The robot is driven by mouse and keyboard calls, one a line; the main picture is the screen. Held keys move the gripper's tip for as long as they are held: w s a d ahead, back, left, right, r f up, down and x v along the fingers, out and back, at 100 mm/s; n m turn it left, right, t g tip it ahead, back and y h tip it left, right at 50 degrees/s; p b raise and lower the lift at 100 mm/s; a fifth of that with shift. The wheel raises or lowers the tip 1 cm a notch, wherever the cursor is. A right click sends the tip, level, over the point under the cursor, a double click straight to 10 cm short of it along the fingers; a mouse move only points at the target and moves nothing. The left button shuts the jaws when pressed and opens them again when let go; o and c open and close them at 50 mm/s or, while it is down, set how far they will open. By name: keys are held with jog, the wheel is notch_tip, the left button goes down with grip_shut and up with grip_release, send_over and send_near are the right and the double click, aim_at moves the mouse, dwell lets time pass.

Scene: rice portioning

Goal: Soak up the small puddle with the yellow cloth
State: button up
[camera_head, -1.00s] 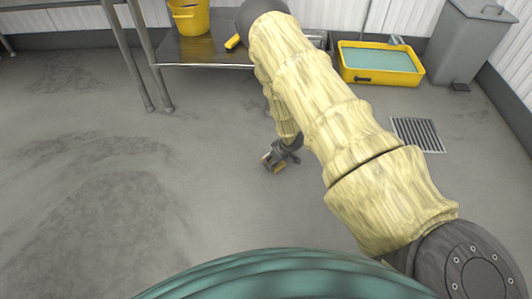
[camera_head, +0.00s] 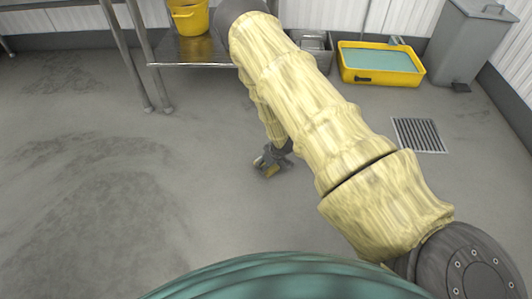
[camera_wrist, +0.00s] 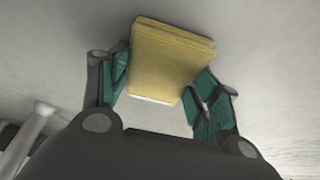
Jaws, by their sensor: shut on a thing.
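My gripper (camera_head: 268,162) hangs low over the grey floor, near the middle of the head view. It is shut on the folded yellow cloth (camera_wrist: 168,62), which sits between its two green-padded fingers in the wrist view. I cannot tell whether the cloth touches the floor. I cannot clearly make out the small puddle. Wide dark, damp-looking patches (camera_head: 100,225) mark the floor to the left of my gripper.
A steel bench (camera_head: 190,50) with a yellow bucket (camera_head: 189,17) stands at the back. A yellow tub (camera_head: 381,77) of greenish liquid is right of it, beside a grey bin (camera_head: 468,45). A floor drain (camera_head: 418,135) lies at right. The floor at left is open.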

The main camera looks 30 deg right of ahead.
aim_at(282, 161)
jog(key=shift+d+b, duration=1.15)
jog(key=shift+d, duration=2.4)
jog(key=shift+a+r, duration=0.1)
jog(key=shift+a+p, duration=1.3)
jog(key=shift+a, duration=2.5)
jog(key=shift+d+p, duration=1.5)
jog(key=shift+d, duration=2.5)
jog(key=shift+a+p, duration=1)
jog(key=shift+a, duration=3.15)
jog(key=shift+d+r+p, duration=0.1)
jog(key=shift+r+p, duration=0.4)
jog(key=shift+r, duration=0.25)
jog(key=shift+r+p, duration=2.7)
jog(key=shift+r, duration=0.45)
